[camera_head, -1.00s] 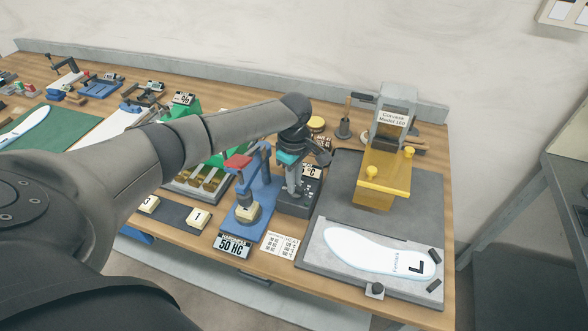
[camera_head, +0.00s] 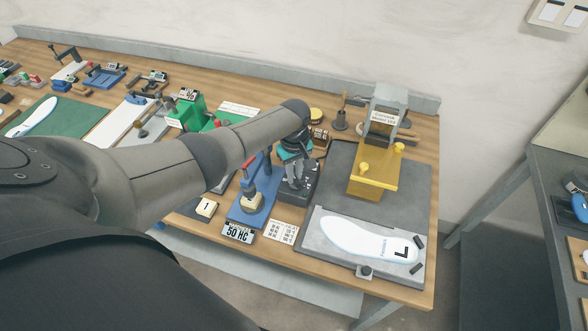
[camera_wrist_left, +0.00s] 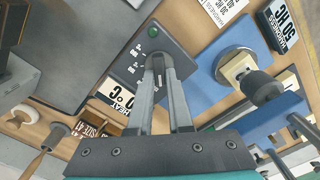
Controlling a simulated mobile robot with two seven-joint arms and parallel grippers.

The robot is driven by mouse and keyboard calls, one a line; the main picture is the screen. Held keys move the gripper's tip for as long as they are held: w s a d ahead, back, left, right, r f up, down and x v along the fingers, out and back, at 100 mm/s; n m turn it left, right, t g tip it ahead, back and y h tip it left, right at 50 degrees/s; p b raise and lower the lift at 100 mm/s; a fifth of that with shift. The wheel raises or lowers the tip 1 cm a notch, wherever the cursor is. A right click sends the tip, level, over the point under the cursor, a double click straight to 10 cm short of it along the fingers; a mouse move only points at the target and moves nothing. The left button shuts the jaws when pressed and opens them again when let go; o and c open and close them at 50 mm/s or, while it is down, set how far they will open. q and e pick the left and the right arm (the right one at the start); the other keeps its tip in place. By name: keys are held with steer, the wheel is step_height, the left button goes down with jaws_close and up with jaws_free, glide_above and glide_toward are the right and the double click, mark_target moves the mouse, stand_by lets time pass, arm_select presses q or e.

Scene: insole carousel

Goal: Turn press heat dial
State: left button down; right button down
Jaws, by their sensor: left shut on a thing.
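The heat dial sits on a dark grey control box (camera_head: 297,199) left of the press. In the left wrist view the box (camera_wrist_left: 128,68) shows a green button and small white markings. My left gripper (camera_head: 293,186) points down at the box top. In the left wrist view its fingertips (camera_wrist_left: 160,62) are close together on the box face, shut on the dial, which they mostly hide. The press (camera_head: 375,175) has a yellow plate with knobs and a grey frame. A temperature label (camera_wrist_left: 119,98) is partly covered by a finger. My right gripper is not in view.
A blue hardness tester (camera_head: 250,208) with a "50 HC" label (camera_head: 238,233) stands close on the left. A white insole (camera_head: 365,240) lies on the grey plate at the right. A printed card (camera_head: 283,231) lies in front. Tools stand behind.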

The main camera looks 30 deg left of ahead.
arm_select(q)
steer(key=m, duration=0.4)
steer(key=shift+d+m, duration=0.15)
steer(key=shift+m, duration=0.15)
steer(key=m, duration=0.4)
steer(key=shift+w+d+m, duration=0.15)
steer(key=shift+m, duration=0.15)
steer(key=m, duration=0.4)
steer(key=shift+d+p, duration=0.15)
steer(key=shift+p, duration=0.15)
steer(key=shift+d+m, duration=0.1)
steer(key=shift+m, duration=2)
steer(key=c, duration=0.8)
jaws_free()
steer(key=shift+c, duration=0.2)
